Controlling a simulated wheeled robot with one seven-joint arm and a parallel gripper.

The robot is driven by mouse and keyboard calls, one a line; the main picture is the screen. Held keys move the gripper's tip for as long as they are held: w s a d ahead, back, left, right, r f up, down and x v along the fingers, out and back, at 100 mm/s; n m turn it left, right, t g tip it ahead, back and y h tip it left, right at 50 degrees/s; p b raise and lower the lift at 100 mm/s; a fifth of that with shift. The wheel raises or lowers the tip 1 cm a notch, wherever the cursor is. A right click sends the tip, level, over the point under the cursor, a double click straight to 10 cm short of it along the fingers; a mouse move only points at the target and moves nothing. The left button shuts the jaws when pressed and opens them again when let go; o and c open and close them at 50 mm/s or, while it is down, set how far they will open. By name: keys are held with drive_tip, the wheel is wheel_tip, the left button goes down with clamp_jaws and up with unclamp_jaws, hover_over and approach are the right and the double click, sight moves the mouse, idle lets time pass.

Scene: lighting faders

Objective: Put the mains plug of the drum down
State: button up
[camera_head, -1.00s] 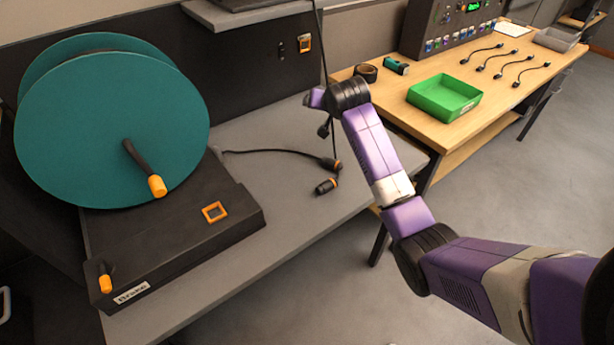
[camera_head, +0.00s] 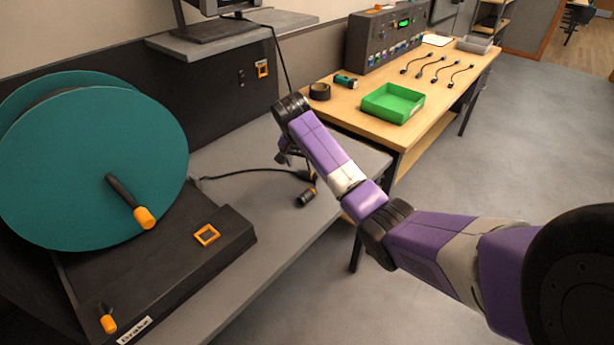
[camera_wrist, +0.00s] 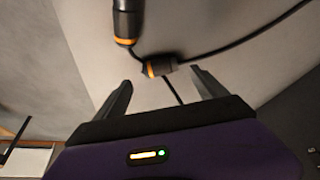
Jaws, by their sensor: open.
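The teal drum (camera_head: 95,160) stands on a black base at the left of the grey bench. A black cable runs from it to a black plug (camera_head: 305,175) with an orange band on the bench. A second black connector (camera_head: 306,197) with an orange band lies close to it. My gripper (camera_head: 287,155) is mostly hidden behind my wrist, beside these plugs. In the wrist view, my open gripper (camera_wrist: 162,80) points toward a banded plug (camera_wrist: 159,66) just beyond its fingertips, with nothing held. Another banded connector (camera_wrist: 127,22) lies farther out. I cannot tell which is the mains plug.
A thin cable (camera_head: 281,58) hangs from the shelf and passes behind my arm. The grey bench (camera_head: 235,210) is clear in front of the plugs. A wooden table to the right holds a green tray (camera_head: 393,103), a tape roll (camera_head: 319,91) and several short cables.

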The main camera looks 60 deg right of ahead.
sight(307, 171)
drive_tip(key=x, duration=0.5)
drive_tip(key=shift+w+d+f, duration=0.1)
drive_tip(key=shift+d+f, duration=0.1)
drive_tip(key=shift+f, duration=0.05)
drive_tip(key=shift+r, duration=0.1)
drive_tip(key=c, duration=1.6)
